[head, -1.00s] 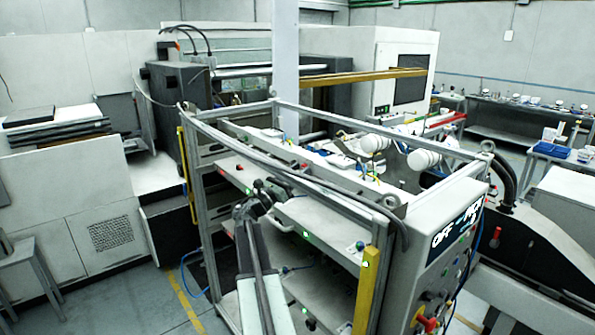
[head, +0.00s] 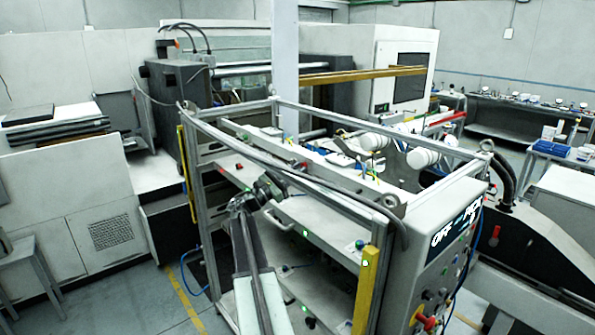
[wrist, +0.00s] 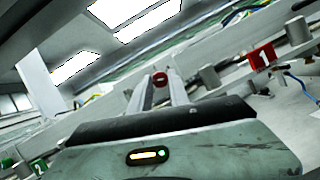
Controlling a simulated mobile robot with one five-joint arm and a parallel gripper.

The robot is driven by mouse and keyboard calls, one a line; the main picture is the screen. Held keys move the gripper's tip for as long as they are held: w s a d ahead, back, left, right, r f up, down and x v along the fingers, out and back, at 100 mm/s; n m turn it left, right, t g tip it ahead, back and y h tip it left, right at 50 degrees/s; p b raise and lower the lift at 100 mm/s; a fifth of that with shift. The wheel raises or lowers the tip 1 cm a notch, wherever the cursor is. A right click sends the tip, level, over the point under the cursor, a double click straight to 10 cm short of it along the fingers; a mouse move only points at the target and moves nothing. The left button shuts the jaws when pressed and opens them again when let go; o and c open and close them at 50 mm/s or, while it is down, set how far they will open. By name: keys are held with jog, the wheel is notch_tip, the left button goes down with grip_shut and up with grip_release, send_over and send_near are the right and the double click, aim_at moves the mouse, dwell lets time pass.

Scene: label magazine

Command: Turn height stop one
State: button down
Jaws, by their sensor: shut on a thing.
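My gripper (wrist: 160,92) shows in the wrist view with its two pale fingers close together, shut on a small round red-ended knob (wrist: 160,78). I take this knob for height stop one, but its body is mostly hidden by the fingers. A red tag marked 1 (wrist: 262,57) stands to the right of the fingers, apart from them. In the head view my gripper (head: 272,184) is dark and reaches in at the upper shelf of the metal frame (head: 372,283); the knob cannot be made out there.
A green tag marked 2 (wrist: 38,165) is at the lower left of the wrist view. Grey posts (wrist: 297,31) and a blue cable (wrist: 303,87) lie to the right. In the head view, frame rails (head: 300,178) and a yellow upright (head: 367,290) are near my arm.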

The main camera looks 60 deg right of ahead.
jog(key=m, duration=0.2)
jog(key=m+g+y+p, duration=0.1)
jog(key=m, duration=0.1)
jog(key=m+g+y, duration=0.1)
jog(key=m, duration=0.1)
jog(key=shift+w+d+r+p, duration=0.1)
jog(key=shift+w+r+p, duration=0.15)
jog(key=shift+p, duration=0.15)
jog(key=shift+m+g+y+p, duration=0.4)
jog(key=shift+m+y+p, duration=0.3)
jog(key=shift+m, duration=1)
jog(key=shift+f, duration=0.1)
jog(key=shift+s, duration=0.1)
jog(key=c, duration=1.2)
grip_release()
jog(key=shift+c, duration=0.2)
jog(key=b+v, duration=0.2)
jog(key=v, duration=0.6)
